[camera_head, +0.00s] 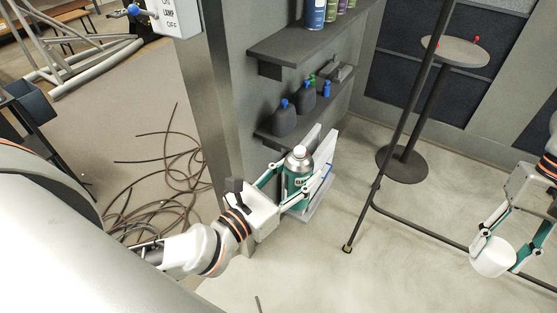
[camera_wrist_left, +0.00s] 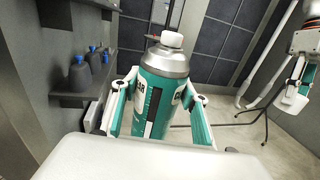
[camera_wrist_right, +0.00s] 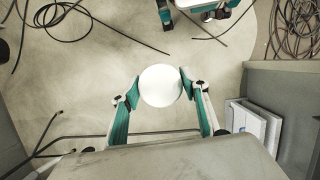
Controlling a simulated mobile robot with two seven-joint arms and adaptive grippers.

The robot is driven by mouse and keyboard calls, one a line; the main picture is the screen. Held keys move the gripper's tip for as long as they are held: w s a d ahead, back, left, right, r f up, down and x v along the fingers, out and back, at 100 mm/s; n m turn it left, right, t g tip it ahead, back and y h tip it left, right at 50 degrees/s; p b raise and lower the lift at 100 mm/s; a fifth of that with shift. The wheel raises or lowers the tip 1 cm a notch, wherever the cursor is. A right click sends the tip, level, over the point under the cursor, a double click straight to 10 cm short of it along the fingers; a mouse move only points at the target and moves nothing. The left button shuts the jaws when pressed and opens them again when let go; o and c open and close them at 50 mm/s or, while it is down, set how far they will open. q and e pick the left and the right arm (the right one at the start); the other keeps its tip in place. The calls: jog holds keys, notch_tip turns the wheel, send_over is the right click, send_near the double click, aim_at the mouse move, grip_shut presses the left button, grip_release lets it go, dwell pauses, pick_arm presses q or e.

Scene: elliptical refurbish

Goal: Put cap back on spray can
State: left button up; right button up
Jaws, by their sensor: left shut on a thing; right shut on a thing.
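The spray can (camera_head: 299,172) is green with a silver top and a white nozzle. It stands upright in my left gripper (camera_head: 287,181), which is shut around its body. The can also fills the middle of the left wrist view (camera_wrist_left: 163,92), with its nozzle bare. The cap (camera_head: 493,257) is white and round. My right gripper (camera_head: 494,254) is shut on it, far to the right of the can in the head view. In the right wrist view the cap (camera_wrist_right: 160,86) sits between the two fingertips. The can and the cap are well apart.
Dark wall shelves (camera_head: 300,40) hold several bottles behind the can. A round side table (camera_head: 455,50) and a thin black metal frame (camera_head: 372,190) stand between the arms' far sides. Cables (camera_head: 165,170) lie on the floor at left. A grey post (camera_head: 208,100) rises beside my left arm.

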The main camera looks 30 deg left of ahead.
pick_arm(q)
jog(key=d+m+g+h, duration=0.3)
jog(key=d+h, duration=0.3)
jog(key=d, duration=0.5)
jog(key=shift+w+r+m+g+h, duration=0.15)
jog(key=shift+r+m+g+h, duration=0.2)
jog(key=shift+m, duration=0.55)
pick_arm(e)
jog(key=a+r+m+t+y, duration=0.1)
jog(key=a+r+m, duration=0.3)
jog(key=a, duration=0.6)
jog(key=a+r+m+y, duration=0.1)
jog(key=a+r+m, duration=0.4)
jog(key=a, duration=0.5)
jog(key=a+r+m+t, duration=0.1)
jog(key=a+r+m, duration=0.3)
jog(key=a+r, duration=0.3)
jog(key=a, duration=0.4)
jog(key=shift+w+r+t+y, duration=0.25)
jog(key=shift+r+t+y, duration=0.05)
jog(key=shift+r+y, duration=0.1)
jog(key=shift+f, duration=0.2)
jog(key=shift+f, duration=1.9)
